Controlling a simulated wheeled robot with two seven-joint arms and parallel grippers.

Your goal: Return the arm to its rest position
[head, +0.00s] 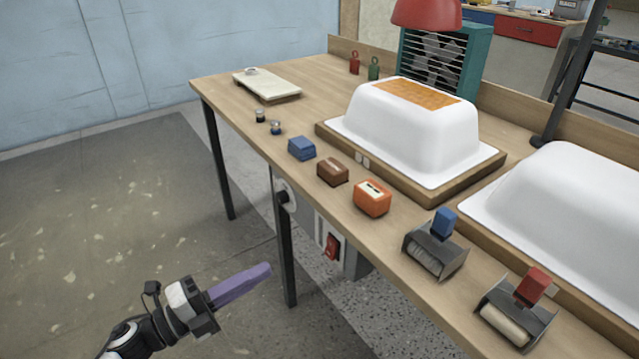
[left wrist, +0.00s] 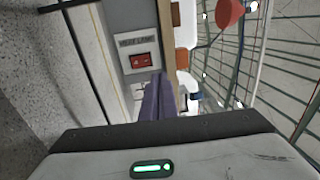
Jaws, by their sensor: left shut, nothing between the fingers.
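My left gripper (head: 266,270) has purple fingers and is low in the head view, in front of the workbench and below its top. Its fingers are together with nothing between them. The fingers also show in the left wrist view (left wrist: 158,92), near a red switch (left wrist: 141,60) on the grey panel under the bench. The same red switch shows in the head view (head: 332,246), up and to the right of the fingertips. The fingers appear apart from the switch. My right gripper is not in view.
The wooden workbench (head: 215,88) holds two white tub shells (head: 405,135) (head: 570,200), blue (head: 301,148), brown (head: 332,171) and orange (head: 372,198) blocks, and two roller trays (head: 434,258) (head: 515,312) near its front edge. Floor left of the bench is clear.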

